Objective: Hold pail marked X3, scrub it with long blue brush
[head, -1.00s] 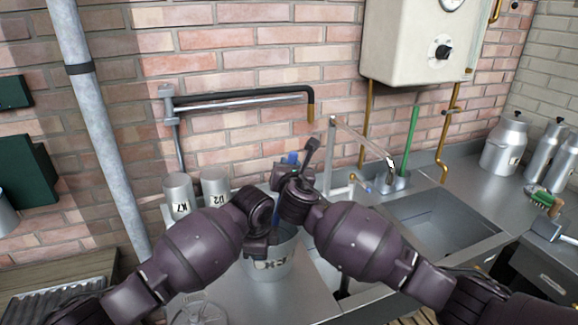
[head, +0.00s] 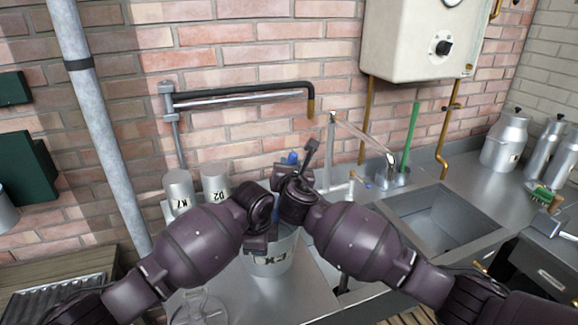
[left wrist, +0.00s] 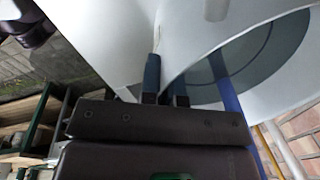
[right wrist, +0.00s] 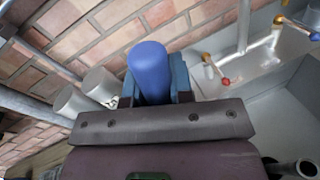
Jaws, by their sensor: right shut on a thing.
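The grey metal pail marked X3 (head: 270,264) stands upright on the steel counter, its mark upside down in the head view. My left gripper (head: 257,243) is at its near-left rim. My right gripper (head: 290,172) is above the pail, shut on the blue handle of the long brush (right wrist: 150,68). The brush's blue shaft (left wrist: 235,105) runs down into the pail in the left wrist view. Its bristle end is hidden.
Two metal canisters, K7 (head: 178,188) and D2 (head: 215,182), stand behind left. A sink basin (head: 432,222) with a faucet (head: 362,140) is at right. A green-handled brush (head: 413,130) stands in a holder behind it. Milk churns (head: 503,140) are far right.

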